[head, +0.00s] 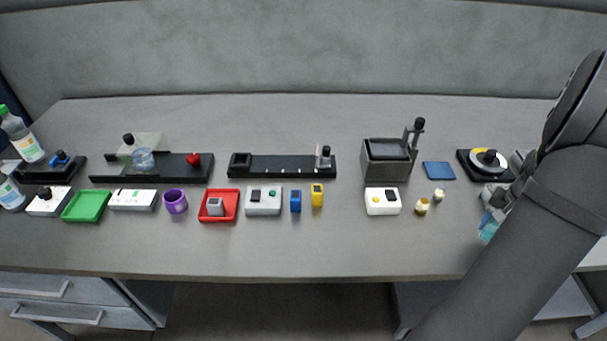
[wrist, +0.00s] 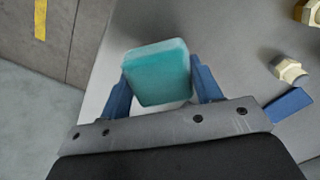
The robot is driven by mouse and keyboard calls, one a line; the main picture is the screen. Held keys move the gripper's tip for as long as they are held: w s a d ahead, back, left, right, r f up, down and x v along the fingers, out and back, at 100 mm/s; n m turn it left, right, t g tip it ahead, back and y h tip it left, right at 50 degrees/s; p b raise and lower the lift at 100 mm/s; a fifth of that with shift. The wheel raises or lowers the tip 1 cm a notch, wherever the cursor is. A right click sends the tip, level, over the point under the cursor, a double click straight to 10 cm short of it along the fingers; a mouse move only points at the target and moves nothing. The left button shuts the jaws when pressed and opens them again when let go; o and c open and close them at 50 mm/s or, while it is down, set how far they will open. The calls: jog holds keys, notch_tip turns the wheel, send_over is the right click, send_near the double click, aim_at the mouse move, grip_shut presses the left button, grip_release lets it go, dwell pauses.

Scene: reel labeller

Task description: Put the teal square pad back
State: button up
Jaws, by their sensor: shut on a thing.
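The teal square pad (wrist: 158,72) is between the two blue fingers of my gripper (wrist: 163,88) in the wrist view. My gripper is shut on it, with a finger against each side. In the head view the pad (head: 489,229) is partly hidden by my arm near the right front of the table. A flat blue square (head: 438,171) lies on the table to the left of the black reel device. Whether it is a mat or another pad I cannot tell.
A black base with a white and yellow reel (head: 488,160) stands behind my gripper. Small cream and yellow pieces (head: 422,206) and a white box with buttons (head: 382,201) stand to the left. A grey open bin (head: 388,158) is farther back. The front table strip is clear.

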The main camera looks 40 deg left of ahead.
jog(key=s+a+r+n, duration=0.2)
jog(key=s+a+n, duration=0.2)
jog(key=a, duration=0.4)
jog(key=s+a+r+n, duration=0.3)
jog(key=s+a+n, duration=0.15)
jog(key=a, duration=0.35)
jog(key=s+a+r+n, duration=0.2)
jog(key=s+a+n, duration=0.25)
jog(key=a, duration=0.35)
send_over(345, 205)
jog(key=f, duration=0.6)
jog(key=shift+d, duration=0.3)
jog(key=shift+s+a+f, duration=0.1)
jog(key=shift+a+f, duration=0.25)
jog(key=shift+f, duration=1.9)
jog(key=shift+f, duration=0.15)
jog(key=o, duration=1)
